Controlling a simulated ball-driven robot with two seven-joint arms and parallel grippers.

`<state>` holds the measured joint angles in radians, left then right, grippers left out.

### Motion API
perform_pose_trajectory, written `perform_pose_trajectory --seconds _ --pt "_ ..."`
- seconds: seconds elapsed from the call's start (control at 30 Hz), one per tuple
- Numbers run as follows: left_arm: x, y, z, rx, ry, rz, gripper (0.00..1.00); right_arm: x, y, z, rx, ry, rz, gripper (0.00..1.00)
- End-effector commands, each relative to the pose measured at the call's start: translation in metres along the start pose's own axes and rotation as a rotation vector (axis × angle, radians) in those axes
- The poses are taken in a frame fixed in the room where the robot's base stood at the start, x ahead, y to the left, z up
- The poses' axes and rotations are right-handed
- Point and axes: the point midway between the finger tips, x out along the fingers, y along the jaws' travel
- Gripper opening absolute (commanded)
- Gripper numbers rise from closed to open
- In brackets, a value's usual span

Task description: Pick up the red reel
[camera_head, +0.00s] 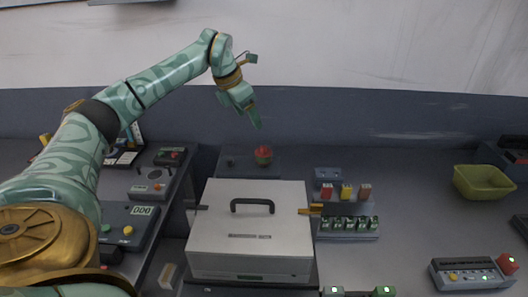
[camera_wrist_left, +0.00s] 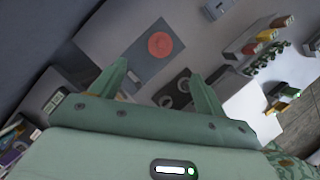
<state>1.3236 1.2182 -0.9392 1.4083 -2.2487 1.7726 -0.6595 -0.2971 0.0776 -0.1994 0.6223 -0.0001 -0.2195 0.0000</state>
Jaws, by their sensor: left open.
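In the left wrist view the red reel (camera_wrist_left: 160,44) shows as a round red disc on the grey pad (camera_wrist_left: 146,69). My left gripper (camera_head: 254,118) is above the reel, pointing down. In the left wrist view its two fingers (camera_wrist_left: 158,68) are spread apart with nothing between them; the reel lies beyond the fingertips, apart from them. My right gripper is not in view.
A white box with a black handle (camera_head: 248,245) stands in front of the pad. To its right are small coloured blocks (camera_head: 346,191) and a rack (camera_head: 346,228). A yellow-green bowl (camera_head: 483,183) stands far right. Devices (camera_head: 127,226) fill the left side. The wall is behind.

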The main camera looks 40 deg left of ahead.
Motion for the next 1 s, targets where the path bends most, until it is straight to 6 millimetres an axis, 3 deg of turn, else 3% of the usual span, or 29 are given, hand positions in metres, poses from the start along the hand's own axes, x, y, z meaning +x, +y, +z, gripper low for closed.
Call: perform_pose_trajectory --seconds 0.3,0.63,0.9,1.0 --pt "0.081 -0.001 -0.002 0.000 0.005 -0.003 0.74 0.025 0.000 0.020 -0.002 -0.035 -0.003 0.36" --pt "0.109 -0.001 -0.003 -0.001 0.002 -0.002 0.74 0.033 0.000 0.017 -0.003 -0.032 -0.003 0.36" --pt "0.152 0.000 -0.007 -0.001 0.003 -0.004 0.74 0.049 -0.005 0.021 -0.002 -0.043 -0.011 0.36" --pt "0.155 0.000 -0.007 0.000 0.001 -0.002 0.74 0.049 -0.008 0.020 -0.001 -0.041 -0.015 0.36"
